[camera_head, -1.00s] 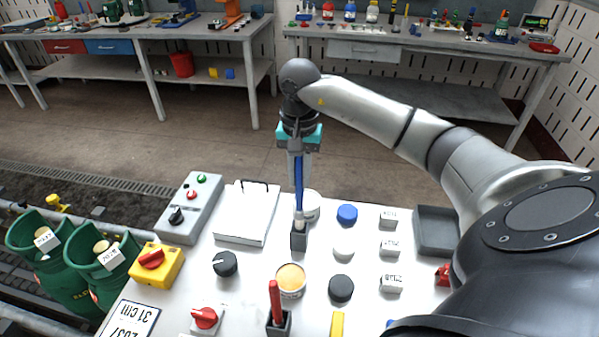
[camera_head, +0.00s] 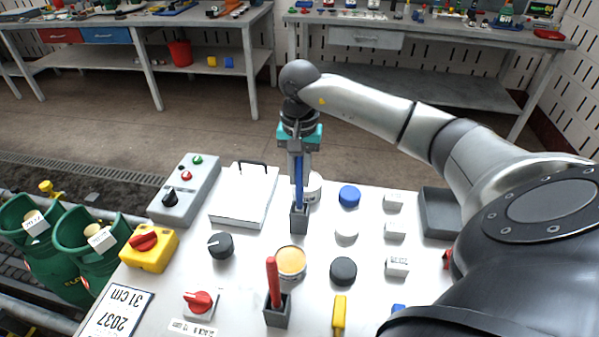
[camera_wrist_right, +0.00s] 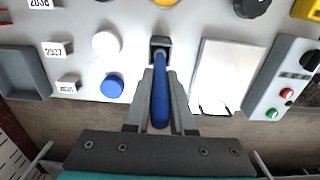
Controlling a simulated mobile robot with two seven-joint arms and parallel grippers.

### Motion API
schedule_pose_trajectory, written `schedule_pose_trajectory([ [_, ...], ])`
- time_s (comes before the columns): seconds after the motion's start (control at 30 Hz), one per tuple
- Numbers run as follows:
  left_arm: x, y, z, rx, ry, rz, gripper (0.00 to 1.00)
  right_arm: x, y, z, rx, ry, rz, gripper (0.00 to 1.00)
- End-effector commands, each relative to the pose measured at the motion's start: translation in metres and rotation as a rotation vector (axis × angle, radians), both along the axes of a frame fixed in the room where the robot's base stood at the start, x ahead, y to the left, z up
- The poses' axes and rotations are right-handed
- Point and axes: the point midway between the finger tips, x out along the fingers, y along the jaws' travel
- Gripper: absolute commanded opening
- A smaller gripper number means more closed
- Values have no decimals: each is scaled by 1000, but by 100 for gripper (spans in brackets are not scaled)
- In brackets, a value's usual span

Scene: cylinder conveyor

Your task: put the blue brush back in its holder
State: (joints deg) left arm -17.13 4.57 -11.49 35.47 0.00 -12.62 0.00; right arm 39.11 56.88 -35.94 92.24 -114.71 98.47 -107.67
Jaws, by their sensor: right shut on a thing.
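The blue brush (camera_head: 299,187) stands upright, handle up, with its lower end down in the mouth of a small dark grey square holder (camera_head: 299,222) on the white panel. Its bristle end is hidden inside the holder. My right gripper (camera_head: 299,168) points down and is shut on the brush handle just above the holder. In the right wrist view the blue handle (camera_wrist_right: 160,104) lies between the two fingers and lines up with the holder (camera_wrist_right: 160,44). My left gripper is not in view.
A red-handled brush (camera_head: 273,282) stands in a similar holder in front. A yellow-topped pot (camera_head: 291,262), a white pad (camera_head: 244,196), a blue cap (camera_head: 349,196), a black knob (camera_head: 220,246) and a grey tray (camera_head: 440,213) sit around. Workbenches stand behind.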

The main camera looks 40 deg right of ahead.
Motion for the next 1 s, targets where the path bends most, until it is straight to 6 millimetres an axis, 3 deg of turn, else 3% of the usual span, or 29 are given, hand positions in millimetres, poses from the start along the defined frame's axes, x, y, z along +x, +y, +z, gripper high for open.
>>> schedule_pose_trajectory([
  [0.97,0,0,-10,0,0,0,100,0,0,-12,0,0,0,0],
  [1.0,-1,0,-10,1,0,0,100,0,0,-12,0,0,0,25],
])
